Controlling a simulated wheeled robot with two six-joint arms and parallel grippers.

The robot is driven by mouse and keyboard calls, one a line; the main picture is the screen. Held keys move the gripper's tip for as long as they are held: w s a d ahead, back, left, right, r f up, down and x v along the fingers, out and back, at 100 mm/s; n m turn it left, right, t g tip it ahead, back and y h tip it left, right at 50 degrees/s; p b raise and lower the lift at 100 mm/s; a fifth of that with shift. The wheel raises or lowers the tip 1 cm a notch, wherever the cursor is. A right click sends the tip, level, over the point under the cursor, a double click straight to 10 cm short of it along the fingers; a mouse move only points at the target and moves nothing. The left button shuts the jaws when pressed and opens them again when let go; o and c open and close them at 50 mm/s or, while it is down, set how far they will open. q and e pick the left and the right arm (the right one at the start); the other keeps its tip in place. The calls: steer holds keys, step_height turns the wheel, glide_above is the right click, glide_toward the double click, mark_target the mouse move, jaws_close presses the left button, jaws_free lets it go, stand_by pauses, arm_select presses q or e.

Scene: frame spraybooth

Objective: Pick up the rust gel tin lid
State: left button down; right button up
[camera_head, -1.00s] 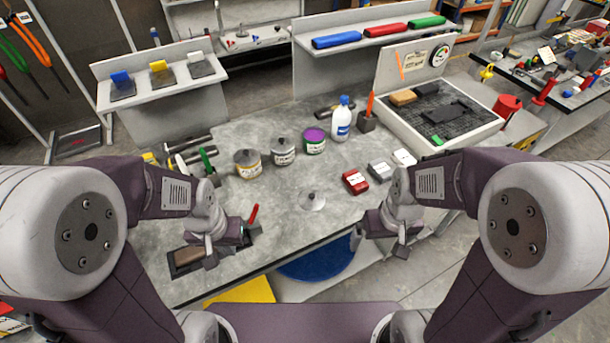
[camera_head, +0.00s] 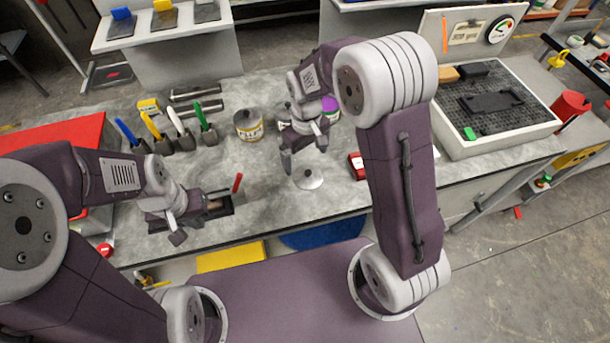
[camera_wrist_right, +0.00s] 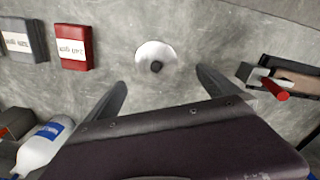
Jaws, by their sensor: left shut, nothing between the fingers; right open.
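A round silver lid (camera_head: 309,179) with a dark knob lies flat on the grey bench, and no lettering shows on it. It also shows in the right wrist view (camera_wrist_right: 142,55), fully uncovered. My right gripper (camera_head: 304,158) is open and empty, above and just behind the lid. In the right wrist view its fingers (camera_wrist_right: 162,85) are spread to either side below the lid, apart from it. My left gripper (camera_head: 178,237) is shut and empty near the bench's front edge, at the left.
A yellow-labelled tin (camera_head: 248,126) and a purple-topped tin (camera_head: 331,107) stand behind the lid, the latter partly hidden by my arm. A red block (camera_head: 357,166) lies to the right. A dark tray (camera_head: 218,207) with a red-handled tool sits to the left.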

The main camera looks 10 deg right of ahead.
mark_target(308, 172)
steer(key=f, duration=0.2)
steer(key=shift+d+f, duration=0.2)
steer(key=shift+f, duration=0.2)
steer(key=shift+w+d+f, duration=0.2)
steer(key=shift+f, duration=0.25)
step_height(308, 172, down, 4)
steer(key=shift+s+r+p, duration=0.1)
steer(key=shift+p, duration=0.35)
steer(key=shift+d+f, duration=0.1)
steer(key=shift+f, duration=0.5)
steer(key=shift+r, duration=0.1)
steer(key=c, duration=1.2)
